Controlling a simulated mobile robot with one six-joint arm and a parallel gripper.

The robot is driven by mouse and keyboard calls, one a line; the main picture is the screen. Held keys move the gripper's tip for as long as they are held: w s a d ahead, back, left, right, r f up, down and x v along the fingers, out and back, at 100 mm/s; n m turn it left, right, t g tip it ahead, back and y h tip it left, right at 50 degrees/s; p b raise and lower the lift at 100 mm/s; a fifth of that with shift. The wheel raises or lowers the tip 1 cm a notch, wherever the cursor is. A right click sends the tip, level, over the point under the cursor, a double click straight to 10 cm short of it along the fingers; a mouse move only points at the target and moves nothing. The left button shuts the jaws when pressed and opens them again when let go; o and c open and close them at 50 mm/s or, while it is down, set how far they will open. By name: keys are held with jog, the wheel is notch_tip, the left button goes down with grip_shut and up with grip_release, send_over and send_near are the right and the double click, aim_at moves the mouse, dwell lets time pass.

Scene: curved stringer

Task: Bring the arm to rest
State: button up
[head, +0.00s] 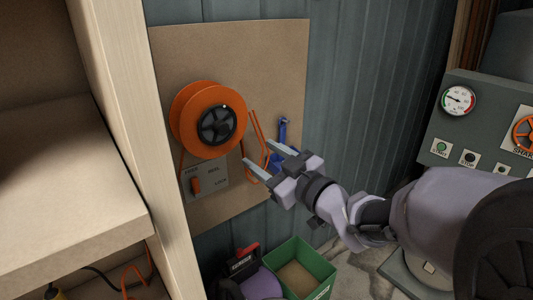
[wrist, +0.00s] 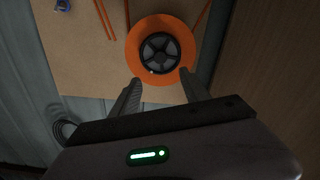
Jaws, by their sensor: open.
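My gripper (head: 262,160) is at the end of my arm, which reaches in from the right in the head view. Its two fingers are apart with nothing between them. They point toward the wall board, just right of and below the orange reel (head: 208,120). In the wrist view my gripper (wrist: 160,90) has its fingertips below the reel (wrist: 160,50), one toward each side of its lower rim. I cannot tell how far the tips are from the reel.
The reel is on a brown board (head: 265,60) on a corrugated wall. A switch plate (head: 208,185) sits below it. A wooden shelf (head: 60,190) stands left. A green bin (head: 318,270) is below my gripper. A gauge panel (head: 470,135) stands right.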

jog(key=shift+v, duration=0.75)
jog(key=s+d+f+m+g+h, duration=0.25)
jog(key=s+d+m+h, duration=0.45)
jog(key=d+m+h, duration=0.45)
jog(key=s+a+f+m+g+y, duration=0.1)
jog(key=s+a+f+g, duration=0.2)
jog(key=s, duration=0.6)
jog(key=s+a+f+m+g+y+b, duration=0.1)
jog(key=s+a+f+m+g+y, duration=0.1)
jog(key=s+f, duration=0.4)
jog(key=s+a+g, duration=0.1)
jog(key=s, duration=0.3)
jog(key=shift+s+g, duration=0.35)
